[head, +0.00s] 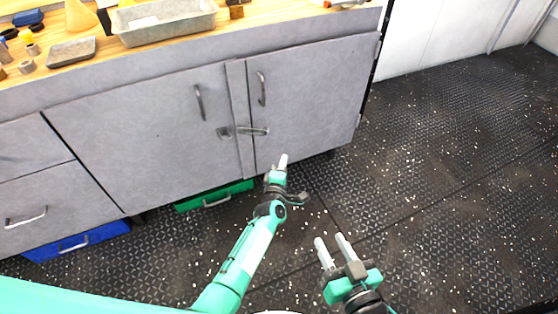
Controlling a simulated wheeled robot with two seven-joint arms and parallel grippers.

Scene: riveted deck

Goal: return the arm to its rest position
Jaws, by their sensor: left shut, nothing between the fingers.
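My left arm, teal and white, reaches up from the bottom of the head view. Its gripper (283,160) is shut and empty, in front of the lower part of the right cabinet door (312,95), below the door latch (243,131). Whether it touches the door cannot be told. My right gripper (330,240) is lower and further right, over the dark floor. Its two pale fingers are apart with nothing between them.
The grey cabinet has closed doors and drawers. Its wooden top holds a large grey tray (165,33), a small tray (71,52) and small items. A green case (215,196) and a blue case (75,243) lie at its base. The floor (450,180) at right is clear.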

